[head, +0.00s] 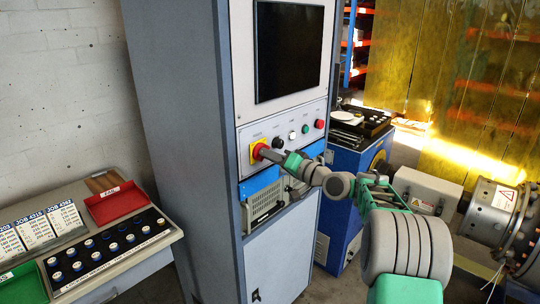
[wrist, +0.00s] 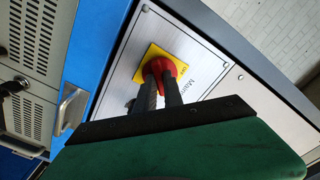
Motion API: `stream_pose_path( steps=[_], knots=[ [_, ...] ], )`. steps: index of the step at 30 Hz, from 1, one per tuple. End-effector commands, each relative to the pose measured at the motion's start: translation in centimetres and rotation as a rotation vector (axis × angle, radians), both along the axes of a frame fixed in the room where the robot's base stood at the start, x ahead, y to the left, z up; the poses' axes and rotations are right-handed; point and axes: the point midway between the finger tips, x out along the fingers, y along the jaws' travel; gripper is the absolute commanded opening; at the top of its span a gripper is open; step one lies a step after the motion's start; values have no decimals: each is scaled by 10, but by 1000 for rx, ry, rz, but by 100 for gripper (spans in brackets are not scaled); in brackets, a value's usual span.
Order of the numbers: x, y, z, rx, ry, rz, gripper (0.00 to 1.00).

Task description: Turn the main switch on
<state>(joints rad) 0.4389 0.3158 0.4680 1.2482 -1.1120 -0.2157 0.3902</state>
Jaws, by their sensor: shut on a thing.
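The main switch (head: 259,151) is a red rotary knob on a yellow square plate, at the left of the cabinet's control panel in the head view. In the wrist view the red knob (wrist: 163,70) sits on its yellow plate, with part of a label beside it. My gripper (head: 266,153) reaches the knob from the right. In the wrist view its two dark fingers (wrist: 162,80) are shut on the red knob. The fingers hide part of the knob, so I cannot tell its exact turn position.
The grey cabinet (head: 180,120) carries a dark screen (head: 288,50) above the panel. A green button (head: 305,129) and a red button (head: 319,124) sit right of the switch. A table with a red tray (head: 115,203) and several weights stands left. A machine (head: 495,210) stands right.

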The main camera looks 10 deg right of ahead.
Motion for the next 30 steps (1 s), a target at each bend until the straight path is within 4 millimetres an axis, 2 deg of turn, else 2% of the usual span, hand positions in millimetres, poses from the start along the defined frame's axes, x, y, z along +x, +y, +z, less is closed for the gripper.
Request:
stream_pose_path(
  steps=[9,10,17,26,30],
  knots=[
    [1,-2,3,1,-6,-6,0],
    [1,-2,4,1,-7,-5,14],
    [0,1,2,1,-3,-1,33],
    [-3,-2,0,0,-2,0,34],
    [-21,-16,-1,0,-3,-3,34]
  ],
)
